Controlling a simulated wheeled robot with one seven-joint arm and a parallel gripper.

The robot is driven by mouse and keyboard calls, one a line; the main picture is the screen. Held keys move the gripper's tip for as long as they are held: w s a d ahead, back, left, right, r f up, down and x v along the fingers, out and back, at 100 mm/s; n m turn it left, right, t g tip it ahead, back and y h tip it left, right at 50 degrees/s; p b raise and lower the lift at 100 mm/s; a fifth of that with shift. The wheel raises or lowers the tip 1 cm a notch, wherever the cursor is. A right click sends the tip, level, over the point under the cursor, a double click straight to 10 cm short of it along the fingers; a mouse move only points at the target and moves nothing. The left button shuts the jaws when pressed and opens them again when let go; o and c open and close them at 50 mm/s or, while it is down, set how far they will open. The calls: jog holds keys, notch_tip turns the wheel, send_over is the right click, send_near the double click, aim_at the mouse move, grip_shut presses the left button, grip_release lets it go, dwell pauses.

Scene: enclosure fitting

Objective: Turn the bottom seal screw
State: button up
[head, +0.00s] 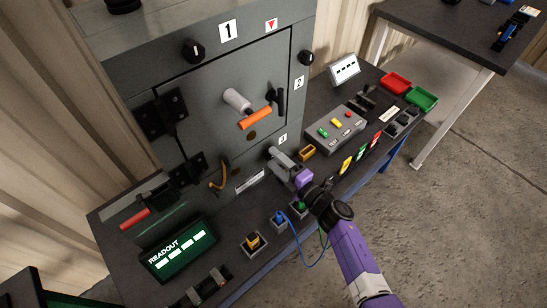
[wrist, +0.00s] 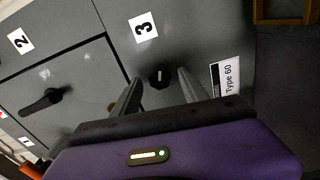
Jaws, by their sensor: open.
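The bottom seal screw (wrist: 159,76) is a round black knob with a white mark, on the grey enclosure front beside the label 3 (wrist: 144,27). In the head view my gripper covers it, while the label 3 (head: 283,139) shows just above. My gripper (head: 277,160) is at the lower right of the enclosure front. In the wrist view my gripper (wrist: 161,80) is open, with one finger on each side of the knob and nothing held. I cannot tell whether the fingers touch the knob.
The enclosure door (head: 225,90) is closed, with an orange-ended handle (head: 255,118) and black latch handle (head: 280,101). Other black knobs sit by label 1 (head: 193,51) and label 2 (head: 305,57). A button box (head: 337,128), bins and a readout (head: 178,249) crowd the bench.

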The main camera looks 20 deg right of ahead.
jog(key=v, duration=0.6)
jog(key=shift+s, duration=0.2)
jog(key=shift+d, duration=0.1)
